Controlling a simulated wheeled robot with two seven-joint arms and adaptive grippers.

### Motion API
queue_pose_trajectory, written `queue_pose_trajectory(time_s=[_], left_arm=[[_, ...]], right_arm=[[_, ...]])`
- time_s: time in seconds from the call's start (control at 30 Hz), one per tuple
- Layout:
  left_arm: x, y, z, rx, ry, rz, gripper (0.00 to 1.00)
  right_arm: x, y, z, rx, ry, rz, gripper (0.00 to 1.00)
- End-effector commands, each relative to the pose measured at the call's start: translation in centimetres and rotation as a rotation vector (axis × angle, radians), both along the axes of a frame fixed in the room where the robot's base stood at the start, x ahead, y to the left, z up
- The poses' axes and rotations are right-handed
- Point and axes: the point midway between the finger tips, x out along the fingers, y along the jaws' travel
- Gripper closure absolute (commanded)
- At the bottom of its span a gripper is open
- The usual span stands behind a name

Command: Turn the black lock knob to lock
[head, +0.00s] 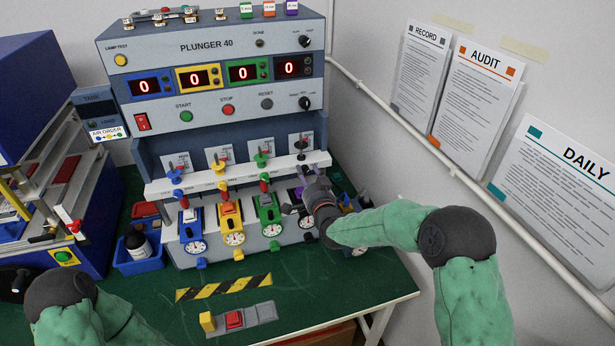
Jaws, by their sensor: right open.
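The test machine (213,47) stands at the back of the green bench, with blue, yellow, green and black stations in a row. A black knob (301,146) stands above the white rail at the right-hand station. A small dark knob (310,237) sits low on the front below that station's dial; I cannot tell which black part is the lock knob. My right gripper (303,197) is open in front of the black station, below the rail, and partly covers it. Contact is unclear. My left arm enters at bottom left; its gripper is out of view.
A striped strip (223,287) and a small red-button box (235,319) lie in front of the machine. A blue bin (137,262) with a dark bottle stands left. Another blue machine (80,215) is farther left. The wall and pipe are close at right.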

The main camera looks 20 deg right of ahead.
Motion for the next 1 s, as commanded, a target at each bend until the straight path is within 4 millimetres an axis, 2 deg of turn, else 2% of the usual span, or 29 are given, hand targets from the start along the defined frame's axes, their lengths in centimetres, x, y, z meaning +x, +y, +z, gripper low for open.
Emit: queue_pose_trajectory(time_s=[0.1, 0.27, 0.3, 0.67, 1.0], left_arm=[[0.0, 0.0, 0.0, 0.0, 0.0, 0.0, 0.67], [0.0, 0.0, 0.0, 0.0, 0.0, 0.0, 0.67], [0.0, 0.0, 0.0, 0.0, 0.0, 0.0, 0.67], [0.0, 0.0, -0.2, 0.0, 0.0, 0.0, 0.67], [0.0, 0.0, -2.1, 0.0, 0.0, 0.0, 0.67]], right_arm=[[0.0, 0.0, 0.0, 0.0, 0.0, 0.0, 0.51], [0.0, 0.0, 0.0, 0.0, 0.0, 0.0, 0.96], [0.0, 0.0, 0.0, 0.0, 0.0, 0.0, 1.0], [-0.1, 0.0, -0.1, -0.018, 0.0, 0.001, 1.0], [-0.1, 0.0, -0.4, -0.2, -0.006, 0.001, 1.0]])
